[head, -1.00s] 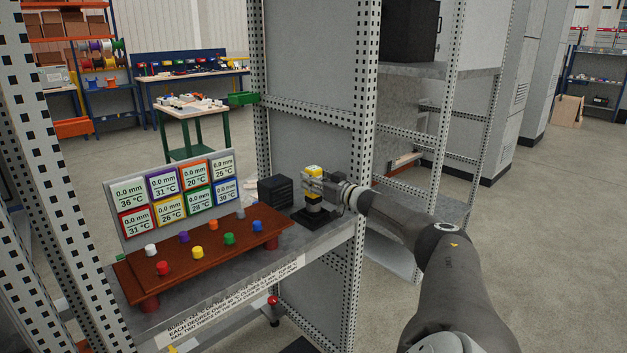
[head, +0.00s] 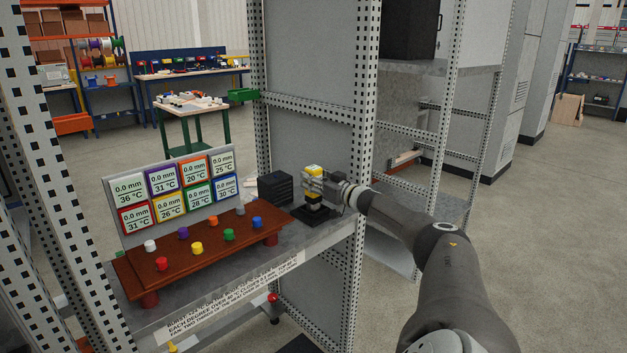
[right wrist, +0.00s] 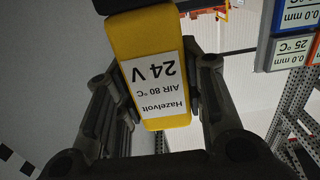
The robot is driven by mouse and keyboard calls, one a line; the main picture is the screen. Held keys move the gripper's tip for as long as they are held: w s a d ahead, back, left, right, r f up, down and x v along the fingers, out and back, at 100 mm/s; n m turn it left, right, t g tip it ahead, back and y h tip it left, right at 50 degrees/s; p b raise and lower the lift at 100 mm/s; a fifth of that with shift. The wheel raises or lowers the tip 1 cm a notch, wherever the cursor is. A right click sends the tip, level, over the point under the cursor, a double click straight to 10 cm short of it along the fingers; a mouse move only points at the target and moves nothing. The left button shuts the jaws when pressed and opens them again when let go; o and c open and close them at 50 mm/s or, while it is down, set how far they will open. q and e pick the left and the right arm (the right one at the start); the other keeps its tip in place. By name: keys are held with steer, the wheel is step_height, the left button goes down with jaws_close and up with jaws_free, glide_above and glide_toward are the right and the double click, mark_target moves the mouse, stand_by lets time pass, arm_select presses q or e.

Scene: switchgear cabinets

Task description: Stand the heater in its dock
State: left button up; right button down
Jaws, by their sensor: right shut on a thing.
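The heater (head: 313,170) is a yellow block with a white label. My right gripper (head: 318,185) is shut around its middle. Yellow shows above the fingers and again below them, with a dark part beneath. In the right wrist view the heater (right wrist: 152,70) sits between the two fingers, its label reading Hazelvolt, AIR 80 °C, 24 V upside down. The dock seems to be the flat black base (head: 313,216) on the grey shelf directly under the heater. The heater looks upright. I cannot tell whether its lower end touches the base. My left gripper is out of view.
A black ribbed box (head: 275,188) stands just left of the heater. A brown board (head: 205,252) with several coloured knobs and a panel of small displays (head: 178,188) fill the shelf's left. A perforated upright post (head: 362,130) rises close behind my right wrist.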

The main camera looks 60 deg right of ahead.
steer(key=shift+f, duration=0.1)
steer(key=c, duration=0.9)
jaws_free()
steer(key=shift+o, duration=0.2)
steer(key=shift+f, duration=0.15)
step_height(320, 180, up, 10)
steer(key=shift+r, duration=0.15)
